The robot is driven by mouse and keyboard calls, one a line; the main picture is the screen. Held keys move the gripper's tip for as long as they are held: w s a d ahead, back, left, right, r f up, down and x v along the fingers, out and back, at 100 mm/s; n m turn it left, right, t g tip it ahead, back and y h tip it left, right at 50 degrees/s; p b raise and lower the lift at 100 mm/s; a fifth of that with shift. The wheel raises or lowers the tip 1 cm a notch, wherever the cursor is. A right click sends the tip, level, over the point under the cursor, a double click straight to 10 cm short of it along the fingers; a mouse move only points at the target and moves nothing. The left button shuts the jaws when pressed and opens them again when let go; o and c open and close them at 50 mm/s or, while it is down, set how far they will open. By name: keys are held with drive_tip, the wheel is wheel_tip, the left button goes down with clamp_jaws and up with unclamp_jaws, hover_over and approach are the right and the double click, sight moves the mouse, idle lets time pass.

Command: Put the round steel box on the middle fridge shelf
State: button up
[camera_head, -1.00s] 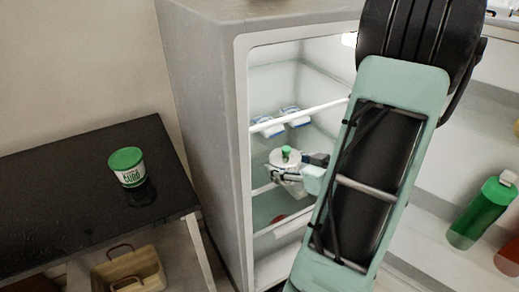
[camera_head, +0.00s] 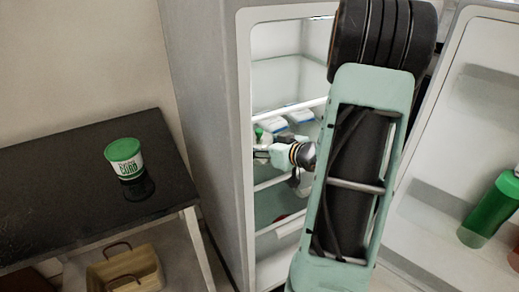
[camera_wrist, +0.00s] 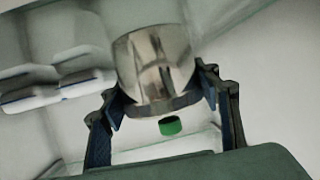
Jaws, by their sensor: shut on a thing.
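The round steel box is a shiny cylinder between my fingers in the wrist view (camera_wrist: 155,62), with a green knob (camera_wrist: 170,126) showing below its rim. My gripper (camera_wrist: 158,95) is shut on it. In the head view my gripper (camera_head: 264,150) is inside the open fridge (camera_head: 202,120), between the upper shelf edge (camera_head: 290,108) and the middle shelf edge (camera_head: 277,181). There the box is mostly hidden behind the fridge's left front edge and my gripper; only the green knob shows clearly. I cannot tell whether the box touches the shelf.
Blue and white packs (camera_head: 300,117) lie deeper in the fridge, close to the box; they also show left in the wrist view (camera_wrist: 62,85). The open door (camera_head: 440,130) holds a green bottle (camera_head: 488,212). A black table (camera_head: 60,200) with a green-lidded tub (camera_head: 125,158) stands left.

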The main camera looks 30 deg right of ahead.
drive_tip(key=shift+r, duration=0.1)
drive_tip(key=shift+f, duration=0.2)
drive_tip(key=o, duration=1.3)
drive_tip(key=shift+c, duration=0.2)
drive_tip(key=shift+r, duration=0.2)
drive_tip(key=shift+s+r, duration=0.15)
drive_tip(key=shift+s, duration=0.15)
drive_tip(key=p+v, duration=0.3)
drive_tip(key=v, duration=0.8)
drive_tip(key=shift+s+p, duration=0.2)
drive_tip(key=shift+p, duration=0.2)
